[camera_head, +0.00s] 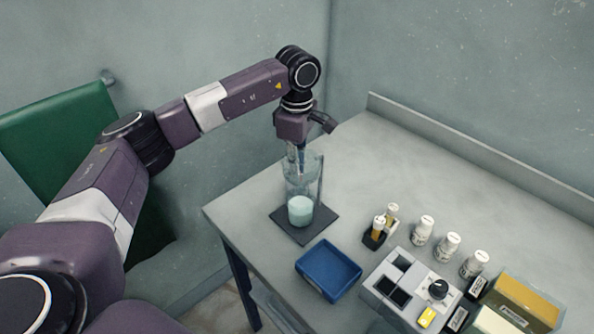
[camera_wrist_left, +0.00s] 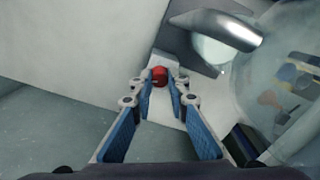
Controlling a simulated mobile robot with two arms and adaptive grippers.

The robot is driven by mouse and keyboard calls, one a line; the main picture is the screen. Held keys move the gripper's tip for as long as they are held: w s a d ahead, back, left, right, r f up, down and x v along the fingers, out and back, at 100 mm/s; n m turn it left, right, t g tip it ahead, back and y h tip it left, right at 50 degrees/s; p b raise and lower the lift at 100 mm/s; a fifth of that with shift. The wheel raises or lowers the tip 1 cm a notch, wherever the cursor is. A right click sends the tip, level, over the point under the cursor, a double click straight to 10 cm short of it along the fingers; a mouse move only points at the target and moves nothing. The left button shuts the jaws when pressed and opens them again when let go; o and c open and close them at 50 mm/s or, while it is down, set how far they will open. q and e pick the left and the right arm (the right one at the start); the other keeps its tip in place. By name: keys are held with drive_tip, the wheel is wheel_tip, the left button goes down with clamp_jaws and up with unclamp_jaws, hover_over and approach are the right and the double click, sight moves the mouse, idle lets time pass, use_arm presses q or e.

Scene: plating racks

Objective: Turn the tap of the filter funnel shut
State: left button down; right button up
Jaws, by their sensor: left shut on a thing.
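The clear glass filter funnel (camera_head: 312,172) stands upright above a dark square base (camera_head: 290,230) near the table's left corner. Pale, milky contents (camera_head: 300,211) show at its lower part. In the left wrist view the curved glass (camera_wrist_left: 262,95) fills the right side. The red tap (camera_wrist_left: 160,75) lies between the tips of my left gripper (camera_wrist_left: 160,79), which is shut on it. In the head view my left gripper (camera_head: 299,152) points down at the funnel's upper part, and the tap is hidden there. My right gripper is not in view.
A blue tray (camera_head: 328,270) stands in front of the funnel. A small holder with vials (camera_head: 379,230), several white bottles (camera_head: 448,246), a grey device (camera_head: 392,289) and boxes (camera_head: 525,300) stand to the right. The table's back is clear.

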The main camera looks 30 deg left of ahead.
use_arm(q)
drive_tip(key=n, duration=0.3)
drive_tip(key=shift+n, duration=0.4)
drive_tip(key=shift+n+b, duration=0.3)
drive_tip(key=c, duration=1.8)
unclamp_jaws()
drive_tip(key=shift+c, duration=0.2)
drive_tip(key=shift+r, duration=0.1)
wheel_tip(320, 180, up, 12)
